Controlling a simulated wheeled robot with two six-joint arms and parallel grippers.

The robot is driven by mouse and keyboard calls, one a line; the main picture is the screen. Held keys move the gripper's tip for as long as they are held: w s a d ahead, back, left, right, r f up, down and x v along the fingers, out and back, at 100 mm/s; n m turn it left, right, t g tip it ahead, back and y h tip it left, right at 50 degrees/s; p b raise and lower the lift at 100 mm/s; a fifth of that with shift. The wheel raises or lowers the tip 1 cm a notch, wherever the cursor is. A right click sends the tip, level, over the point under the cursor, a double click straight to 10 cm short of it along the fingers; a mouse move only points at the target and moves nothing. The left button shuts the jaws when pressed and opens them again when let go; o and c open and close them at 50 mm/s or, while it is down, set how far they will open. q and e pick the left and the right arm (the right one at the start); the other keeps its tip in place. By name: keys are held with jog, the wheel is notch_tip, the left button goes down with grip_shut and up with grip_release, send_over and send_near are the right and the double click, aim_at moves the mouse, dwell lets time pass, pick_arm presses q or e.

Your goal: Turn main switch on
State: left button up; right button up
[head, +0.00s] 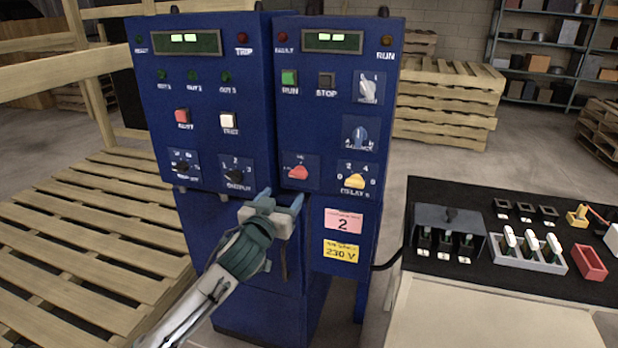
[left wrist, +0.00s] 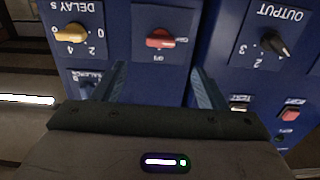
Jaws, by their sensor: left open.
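A red rotary knob (head: 298,172), the likely main switch, is on the lower left of the right-hand blue cabinet (head: 335,110). Its small labels are hard to read. My left gripper (head: 281,198) is open and empty, just below and in front of this knob. In the left wrist view, which looks upside down, the red knob (left wrist: 160,39) lies between and beyond the two blue fingertips (left wrist: 158,75). The fingers are apart from the knob. My right gripper is not in view.
A yellow delay knob (head: 354,181) is right of the red one; a black output knob (head: 236,176) is on the left-hand cabinet. Wooden pallets (head: 90,240) lie left. A bench with a black mat (head: 440,192), switches and a red bin (head: 590,262) stands right.

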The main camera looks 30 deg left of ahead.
aim_at(297, 176)
pick_arm(q)
jog(key=p+x, duration=0.2)
jog(key=x, duration=0.8)
jog(key=shift+w, duration=0.3)
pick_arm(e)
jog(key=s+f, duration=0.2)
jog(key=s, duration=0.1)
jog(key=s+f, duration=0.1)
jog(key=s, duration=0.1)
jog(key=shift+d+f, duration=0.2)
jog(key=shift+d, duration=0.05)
pick_arm(q)
jog(key=c, duration=1)
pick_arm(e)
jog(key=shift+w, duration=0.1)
